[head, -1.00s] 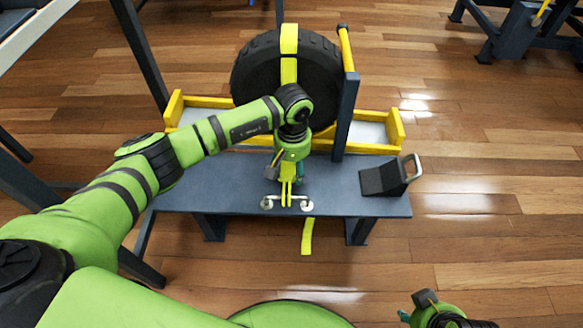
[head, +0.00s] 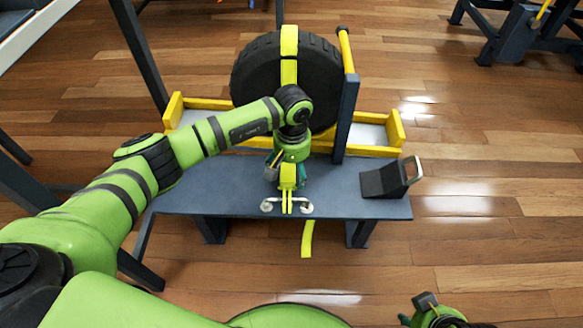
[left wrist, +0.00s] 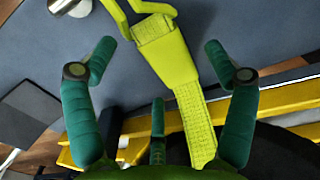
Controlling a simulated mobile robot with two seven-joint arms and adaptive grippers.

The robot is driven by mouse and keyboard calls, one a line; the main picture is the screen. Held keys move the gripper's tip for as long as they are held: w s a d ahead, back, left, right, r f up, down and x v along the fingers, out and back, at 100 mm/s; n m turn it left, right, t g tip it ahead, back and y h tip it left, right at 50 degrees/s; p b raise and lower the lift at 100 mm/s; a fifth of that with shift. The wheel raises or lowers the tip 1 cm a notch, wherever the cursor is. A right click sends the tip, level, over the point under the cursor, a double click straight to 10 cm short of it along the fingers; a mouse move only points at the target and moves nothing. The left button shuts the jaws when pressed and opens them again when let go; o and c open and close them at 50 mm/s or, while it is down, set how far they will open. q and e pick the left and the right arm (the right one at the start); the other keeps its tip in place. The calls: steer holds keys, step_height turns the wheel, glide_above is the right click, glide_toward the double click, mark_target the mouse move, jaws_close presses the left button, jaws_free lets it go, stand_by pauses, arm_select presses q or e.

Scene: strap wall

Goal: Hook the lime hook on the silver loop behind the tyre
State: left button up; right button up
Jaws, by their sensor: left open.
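The lime hook (head: 288,200) is at the end of a lime strap. Its two prongs lie across the silver loop (head: 268,205) at the bench's near edge; I cannot tell whether they are seated around the bar. In the left wrist view the lime hook (left wrist: 165,50) and webbing lie between and beyond the spread teal fingers of my left gripper (left wrist: 159,60), with no grip visible. In the head view my left gripper (head: 287,180) is just above the hook. The black tyre (head: 260,70) stands upright behind it. My right gripper (head: 408,316) is partly cut off at the bottom.
A dark wedge with a grey loop (head: 385,180) sits on the bench (head: 220,185), right. A dark post (head: 346,120) and a yellow-edged tray (head: 395,130) flank the tyre. A lime strap tail (head: 307,238) hangs below the near edge. Bench space left of the gripper is clear.

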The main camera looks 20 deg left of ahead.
arm_select(q)
step_height(320, 180, up, 12)
stand_by(0.4)
